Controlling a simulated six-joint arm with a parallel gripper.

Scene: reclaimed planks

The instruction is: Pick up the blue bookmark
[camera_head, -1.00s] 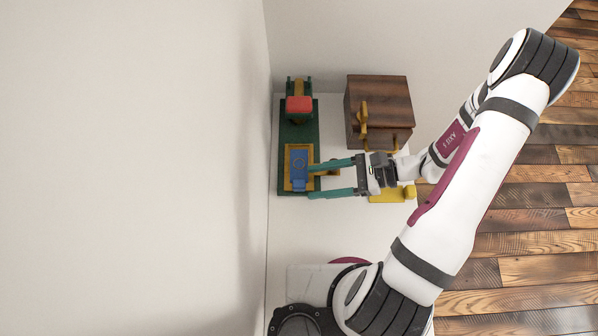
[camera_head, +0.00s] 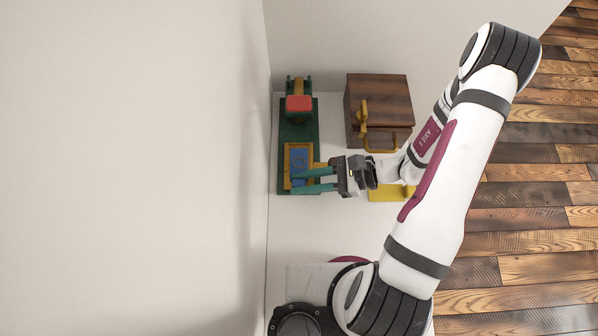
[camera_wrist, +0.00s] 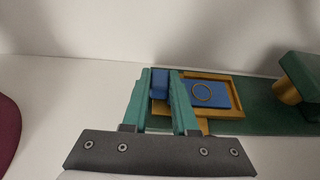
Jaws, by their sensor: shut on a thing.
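The blue bookmark (camera_head: 299,158) is a flat blue piece with a ring mark on its face. It lies in a yellow frame (camera_head: 287,170) on the long green base (camera_head: 298,132). It also shows in the wrist view (camera_wrist: 211,96), with a raised blue end at the left. My gripper (camera_head: 297,181) has teal fingers that reach in from the right. In the wrist view, my gripper (camera_wrist: 160,76) is shut on the raised blue end, with one finger on each side. The fingers hide part of the bookmark.
A red block (camera_head: 299,104) sits on the far part of the green base. A dark wooden box (camera_head: 380,97) with yellow handles stands to the right. A yellow block (camera_head: 384,194) lies in front of it, partly behind my arm. A pale wall is close on the left.

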